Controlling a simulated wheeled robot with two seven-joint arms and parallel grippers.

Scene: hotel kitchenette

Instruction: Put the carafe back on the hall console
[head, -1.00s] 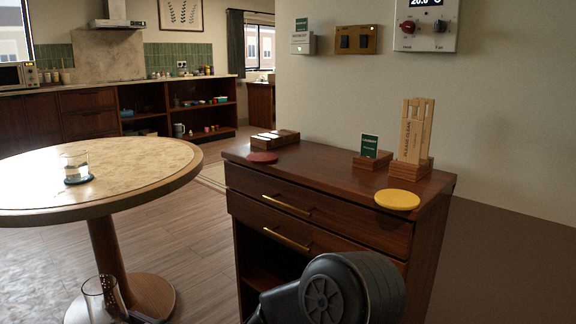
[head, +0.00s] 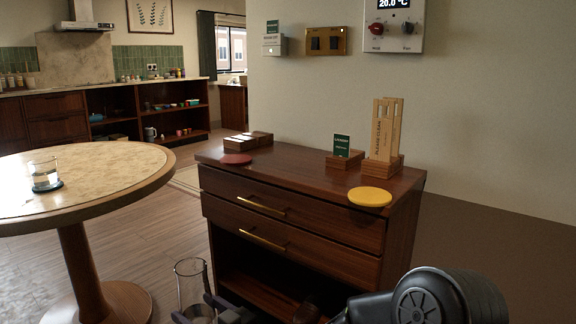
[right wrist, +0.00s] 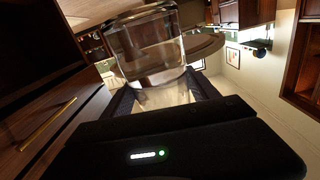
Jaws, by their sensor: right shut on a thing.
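The clear glass carafe (head: 190,284) is low in the head view, in front of the hall console and left of its open lower shelf. My right gripper (head: 208,311) is shut on it; the fingers partly hide its lower part. In the right wrist view the carafe (right wrist: 148,45) shows between the two fingers (right wrist: 165,95). The hall console (head: 300,178) is dark wood with two brass-handled drawers, and its top is above the carafe in the picture. My left gripper is not in view.
The round table (head: 110,180) at left holds a glass of water (head: 44,174). The console's middle top is clear.

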